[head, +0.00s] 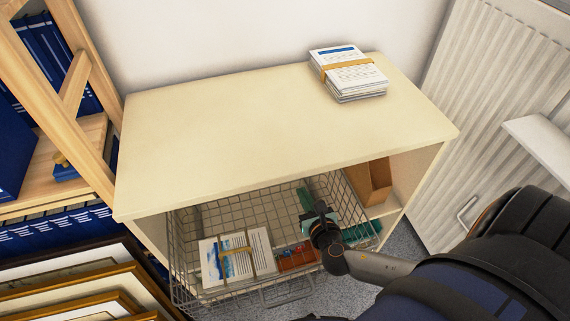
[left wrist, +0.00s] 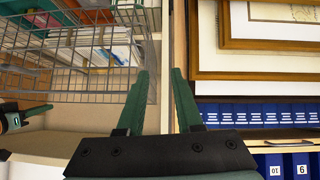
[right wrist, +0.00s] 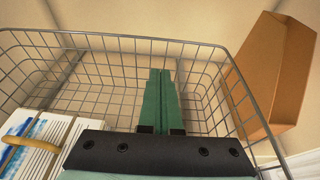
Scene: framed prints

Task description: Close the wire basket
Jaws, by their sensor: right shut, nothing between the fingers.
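The wire basket (head: 177,262) is pulled part way out of the front of a cream cabinet (head: 270,150). It holds banded papers (head: 238,256) and small red and blue items (head: 297,258). It also shows in the left wrist view (left wrist: 70,72) and the right wrist view (right wrist: 112,40). My right gripper (head: 308,200) is shut and empty over the right part of the basket, fingers pointing toward the cabinet's inside; whether it touches the wire I cannot tell. It shows in the right wrist view (right wrist: 161,75). My left gripper (left wrist: 160,80) is open and empty beside the basket, outside the head view.
A brown file box (head: 368,182) stands inside the cabinet, right of the basket. A banded paper stack (head: 348,74) lies on the cabinet top. Framed prints (head: 90,290) lean at lower left, below a wooden shelf (head: 85,70). A ribbed radiator (head: 490,70) stands at right.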

